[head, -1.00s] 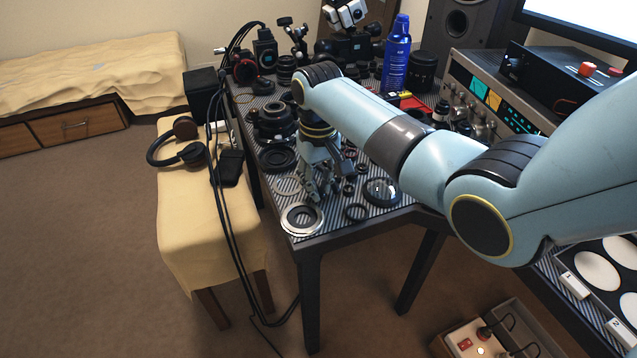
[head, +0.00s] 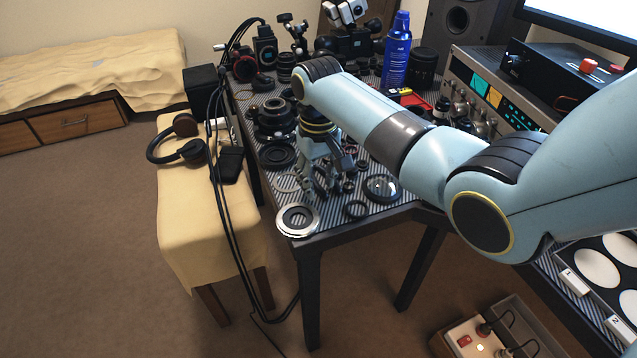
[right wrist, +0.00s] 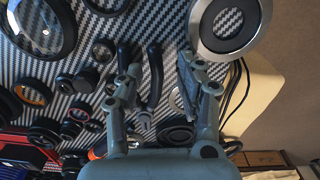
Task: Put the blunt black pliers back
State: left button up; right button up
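My right gripper (head: 325,182) is low over the near end of the striped table mat. In the right wrist view the gripper (right wrist: 160,68) is open, its two fingers well apart. A black, curved, handle-like pair (right wrist: 153,78), apparently the pliers, lies on the mat between and beyond the fingers. One curved handle shows in the gap, the other near the left finger. In the head view the pliers are not distinguishable under the gripper. My left gripper is not in view.
A silver-rimmed ring (head: 298,221) lies at the table's near corner, close to the gripper. A glass lens disc (head: 382,189) and a dark ring (head: 355,209) lie to its right. Lens parts crowd the left side. A blue spray can (head: 396,52) stands farther back.

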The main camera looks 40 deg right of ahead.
notch_tip(320, 180, up, 12)
jog(key=p, duration=0.1)
jog(key=shift+p, duration=0.3)
